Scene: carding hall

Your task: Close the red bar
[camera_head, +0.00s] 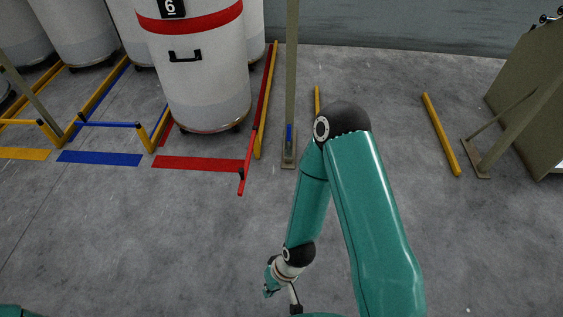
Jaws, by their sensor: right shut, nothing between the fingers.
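The red bar (248,163) is at the front right corner of the bay with the white can marked 6 (200,80). It points out towards me from beside the yellow rail, past the red floor stripe (199,163), and does not lie across the bay's front. A small dark part shows near its free end. My right arm reaches in from the bottom and folds back down. My right gripper (295,305) is shut and empty at the bottom edge, well short of the bar and partly cut off. My left gripper is out of view.
A blue bar (108,124) lies across the neighbouring bay at left. An olive post (290,100) stands just right of the red bar. A yellow floor rail (440,133) and an olive frame (482,162) are further right. The floor in front is clear.

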